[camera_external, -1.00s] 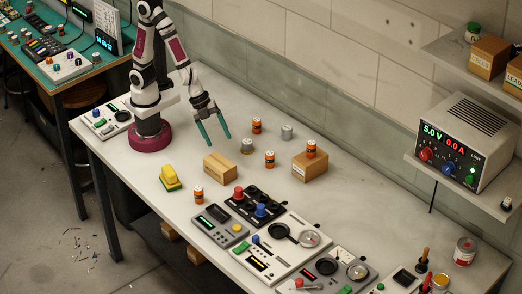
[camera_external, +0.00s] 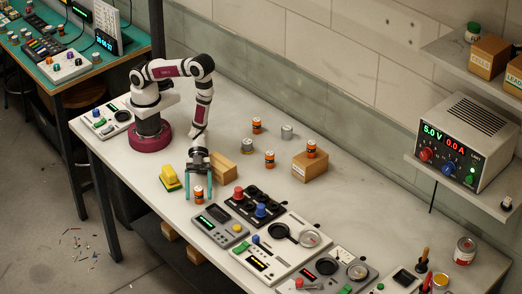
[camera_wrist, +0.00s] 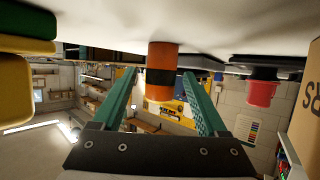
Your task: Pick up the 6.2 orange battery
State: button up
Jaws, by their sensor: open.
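An orange and black battery (camera_external: 198,193) stands upright on the bench near its front edge. My gripper (camera_external: 198,197) is low and open, with one teal finger on each side of this battery. In the upside-down wrist view the battery (camera_wrist: 161,72) shows between the open fingers (camera_wrist: 160,88), with gaps on both sides. More orange and black batteries stand farther back: one near the wall (camera_external: 257,126), one mid-bench (camera_external: 269,159) and one on top of a wooden block (camera_external: 311,149). No number is readable on any battery.
A yellow and green object (camera_external: 170,178) sits just left of my gripper. A wooden block (camera_external: 223,167) is close behind on the right. A grey meter (camera_external: 221,227) and a black knob panel (camera_external: 255,206) lie to the right. Two silvery cans (camera_external: 247,146) (camera_external: 287,132) stand farther back.

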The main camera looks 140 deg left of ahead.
grip_shut()
dwell(0.3)
